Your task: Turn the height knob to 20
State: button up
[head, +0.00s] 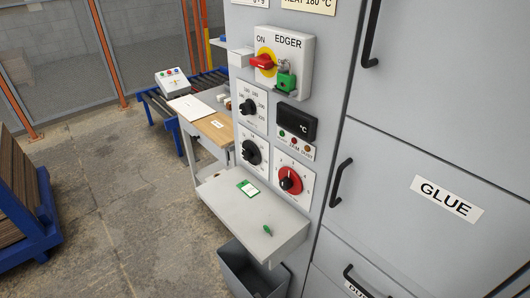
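The grey edger panel carries three dials. The upper dial (248,107) has a black knob on a white plate, with marks that look like 160 to 220. The lower left dial (251,152) has a black knob on a white plate; its numbers are too small to read. The red dial (290,181) at the lower right has a dark knob with a white pointer, aimed roughly upward. No label saying height is legible, so I cannot tell for certain which is the height knob or its setting. My gripper is not in view.
Above the dials is the EDGER switch box with a red handle (263,63) and a green padlock (286,82). A dark display (296,122) sits beside the upper dial. A shelf (225,208) juts out below, holding a green-and-white card (248,189). A grey bin (252,277) stands underneath.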

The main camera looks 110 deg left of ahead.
aim_at(251, 153)
jog(key=u, duration=3.75)
jog(key=i+j+u, duration=0.1)
jog(key=i, duration=0.65)
jog(key=i+j+u, duration=0.1)
jog(key=i, duration=0.65)
